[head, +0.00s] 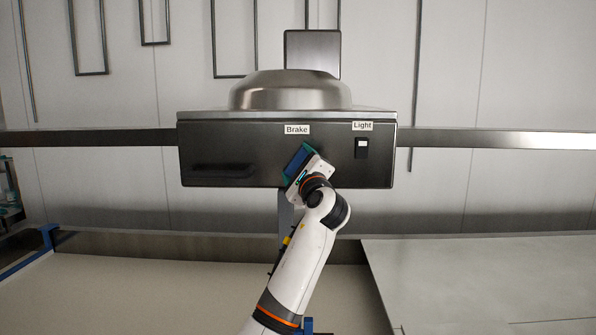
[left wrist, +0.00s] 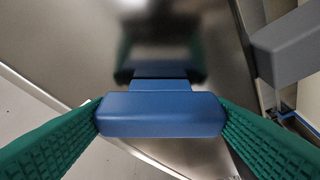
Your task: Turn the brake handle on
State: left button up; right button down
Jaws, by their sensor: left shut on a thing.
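The brake handle (head: 296,159) is a blue bar on the front of the dark metal box, below the "Brake" label (head: 297,130). In the head view it looks tilted, its upper end leaning right, and my gripper partly hides it. In the left wrist view the blue handle (left wrist: 160,113) lies level across the picture, with its short stem running to the metal face. My left gripper (head: 299,163) is shut on it, with one green ribbed finger at each end. My right gripper is not in view.
The dark box (head: 230,135) carries a rounded metal dome (head: 290,92) on top. A light switch (head: 361,148) sits right of the handle, and a dark slot-like part (head: 222,170) sits at lower left. A metal rail (head: 480,139) runs behind. Pale surfaces (head: 470,280) lie below.

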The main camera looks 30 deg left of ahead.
pick_arm(q)
jog(key=n+g, duration=0.1)
jog(key=n, duration=0.3)
jog(key=shift+g, duration=0.3)
jog(key=shift+n+g+h, duration=0.5)
jog(key=shift+n+h, duration=0.1)
jog(key=shift+n, duration=1.1)
jog(key=shift+f, duration=0.1)
jog(key=o, duration=1)
jog(key=shift+c, duration=0.2)
jog(key=shift+s+r, duration=0.1)
jog(key=shift+r, duration=0.1)
jog(key=shift+d, duration=0.1)
